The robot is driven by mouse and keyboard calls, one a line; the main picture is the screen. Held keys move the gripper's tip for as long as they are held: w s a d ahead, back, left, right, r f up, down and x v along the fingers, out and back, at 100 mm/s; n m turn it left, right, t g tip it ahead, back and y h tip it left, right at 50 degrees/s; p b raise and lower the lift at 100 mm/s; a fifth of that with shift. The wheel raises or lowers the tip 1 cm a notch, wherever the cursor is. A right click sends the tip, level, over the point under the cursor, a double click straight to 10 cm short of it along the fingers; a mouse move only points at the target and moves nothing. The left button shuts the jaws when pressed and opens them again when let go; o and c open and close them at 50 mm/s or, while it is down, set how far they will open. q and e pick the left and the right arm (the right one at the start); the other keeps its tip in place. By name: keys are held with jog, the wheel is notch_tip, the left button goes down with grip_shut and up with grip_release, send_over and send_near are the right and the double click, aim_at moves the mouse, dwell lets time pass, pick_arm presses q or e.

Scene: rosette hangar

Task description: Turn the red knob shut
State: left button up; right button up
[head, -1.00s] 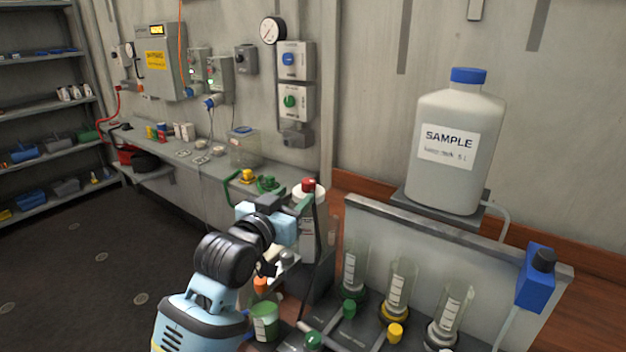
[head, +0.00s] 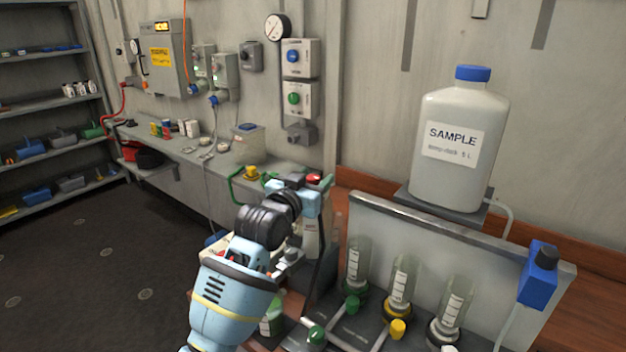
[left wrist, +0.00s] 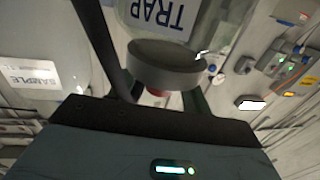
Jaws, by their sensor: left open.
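The red knob (head: 314,178) shows in the head view just behind my left gripper (head: 306,193), which partly hides it. My right gripper is not in view.
A rack with several clear tubes (head: 401,285) and green and yellow knobs (head: 397,328) stands right of my left arm. A large SAMPLE bottle (head: 460,140) sits on a shelf behind it. A wall bench (head: 190,155) runs left. The dark floor at left is clear.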

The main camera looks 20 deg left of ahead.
pick_arm(q)
jog(key=c, duration=0.9)
